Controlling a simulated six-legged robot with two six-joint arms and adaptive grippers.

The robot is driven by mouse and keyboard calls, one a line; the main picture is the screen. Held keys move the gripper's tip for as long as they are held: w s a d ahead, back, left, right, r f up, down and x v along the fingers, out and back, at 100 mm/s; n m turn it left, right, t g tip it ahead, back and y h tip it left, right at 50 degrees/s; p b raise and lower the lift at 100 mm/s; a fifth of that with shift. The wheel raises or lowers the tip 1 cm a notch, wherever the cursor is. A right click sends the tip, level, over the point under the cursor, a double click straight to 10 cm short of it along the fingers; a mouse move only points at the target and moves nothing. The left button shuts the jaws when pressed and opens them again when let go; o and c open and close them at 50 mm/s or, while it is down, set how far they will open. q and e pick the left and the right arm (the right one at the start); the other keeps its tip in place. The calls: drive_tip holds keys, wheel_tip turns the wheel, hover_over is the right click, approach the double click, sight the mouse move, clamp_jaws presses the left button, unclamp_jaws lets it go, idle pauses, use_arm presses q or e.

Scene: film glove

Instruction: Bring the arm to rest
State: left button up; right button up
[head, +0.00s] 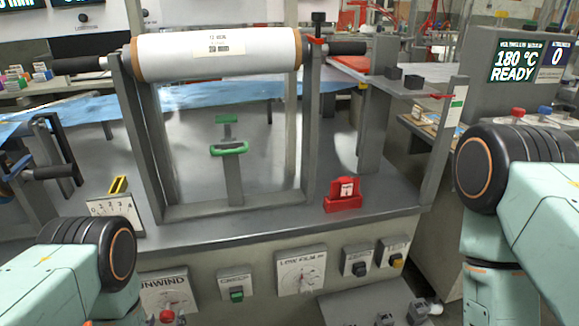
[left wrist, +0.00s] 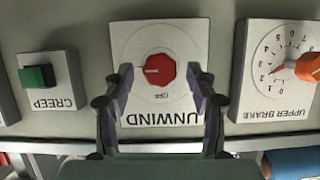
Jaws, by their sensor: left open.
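My left gripper (left wrist: 160,78) is open in the left wrist view. Its two fingers stand on either side of the red UNWIND knob (left wrist: 159,70), with a gap on both sides. I cannot tell how far the fingertips are from the panel. The knob's white UNWIND plate (left wrist: 160,38) appears upside down there and also shows in the head view (head: 162,287). My left arm (head: 75,270) comes in at the lower left of the head view. My right arm (head: 515,200) is at the right; its gripper is not in view.
The panel carries a green CREEP button (left wrist: 36,77) and an UPPER BRAKE dial (left wrist: 285,60). In the head view, a white film roll (head: 215,57) sits on a grey frame above the bench. A red block (head: 343,197) stands on the bench top.

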use_arm(q)
drive_tip(key=shift+x, duration=1.2)
drive_tip(key=shift+s+a+n+h+b, duration=0.15)
drive_tip(key=shift+n+h+b, duration=0.3)
drive_tip(key=shift+n, duration=0.45)
drive_tip(key=shift+n+t+h+b, duration=0.55)
drive_tip(key=shift+n+h, duration=0.4)
drive_tip(key=shift+n, duration=0.15)
drive_tip(key=s+d+m+g+p, duration=0.1)
drive_tip(key=s+g+p, duration=0.1)
drive_tip(key=s, duration=0.9)
drive_tip(key=shift+f+p, duration=0.2)
drive_tip(key=shift+p, duration=0.2)
use_arm(e)
drive_tip(key=shift+s+d+r, duration=0.25)
drive_tip(key=shift+s+r, duration=0.15)
drive_tip(key=shift+r, duration=0.05)
use_arm(q)
drive_tip(key=shift+r, duration=0.15)
